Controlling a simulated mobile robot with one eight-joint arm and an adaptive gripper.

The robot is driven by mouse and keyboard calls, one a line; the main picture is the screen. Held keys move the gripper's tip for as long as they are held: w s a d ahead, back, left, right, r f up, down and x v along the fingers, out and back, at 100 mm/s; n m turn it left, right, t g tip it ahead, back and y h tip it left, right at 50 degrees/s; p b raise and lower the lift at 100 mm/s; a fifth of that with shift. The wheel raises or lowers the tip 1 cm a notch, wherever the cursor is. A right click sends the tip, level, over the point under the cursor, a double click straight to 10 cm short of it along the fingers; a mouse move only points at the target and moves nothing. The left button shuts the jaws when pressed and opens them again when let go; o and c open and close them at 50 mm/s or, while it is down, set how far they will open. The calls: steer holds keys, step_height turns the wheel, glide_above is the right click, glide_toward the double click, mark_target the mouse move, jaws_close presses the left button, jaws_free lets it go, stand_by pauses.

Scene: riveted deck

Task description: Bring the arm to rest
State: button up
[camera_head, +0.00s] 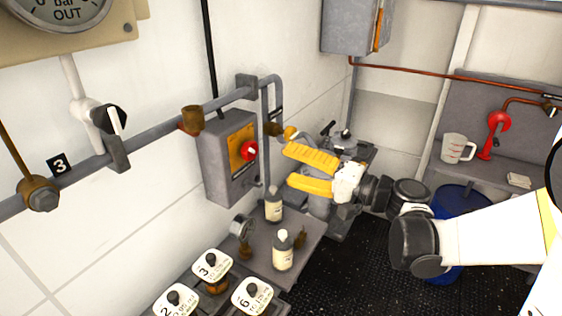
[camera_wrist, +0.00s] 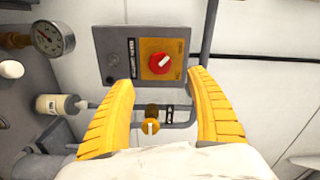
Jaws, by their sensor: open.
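My gripper (camera_head: 288,170) has two ribbed yellow fingers and a white body. In the head view it is in the middle, pointing left toward the wall, with my arm coming in from the right. In the wrist view my gripper (camera_wrist: 162,97) is open, with its fingers spread and nothing between them. A grey switch box (camera_head: 228,160) with an orange plate and a red knob (camera_head: 250,151) is on the wall beyond the fingertips. The box (camera_wrist: 117,58) and red knob (camera_wrist: 160,63) also show in the wrist view, ahead of the fingers and apart from them.
Pipes run along the left wall. Bottles (camera_head: 283,250) and numbered caps (camera_head: 212,265) stand on a low shelf below my gripper. Grey machinery (camera_head: 345,150) sits just behind it.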

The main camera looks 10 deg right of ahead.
steer(key=s+a+f+n+g+h, duration=0.2)
steer(key=s+f+g+h, duration=0.1)
steer(key=s+f+h, duration=0.5)
steer(key=s+d+f+n+h, duration=0.3)
steer(key=s+d+h, duration=0.3)
steer(key=s+d, duration=0.5)
steer(key=shift+s+g+b, duration=0.35)
steer(key=shift+g+b, duration=0.05)
steer(key=shift+b, duration=0.05)
steer(key=shift+c, duration=0.2)
stand_by(0.5)
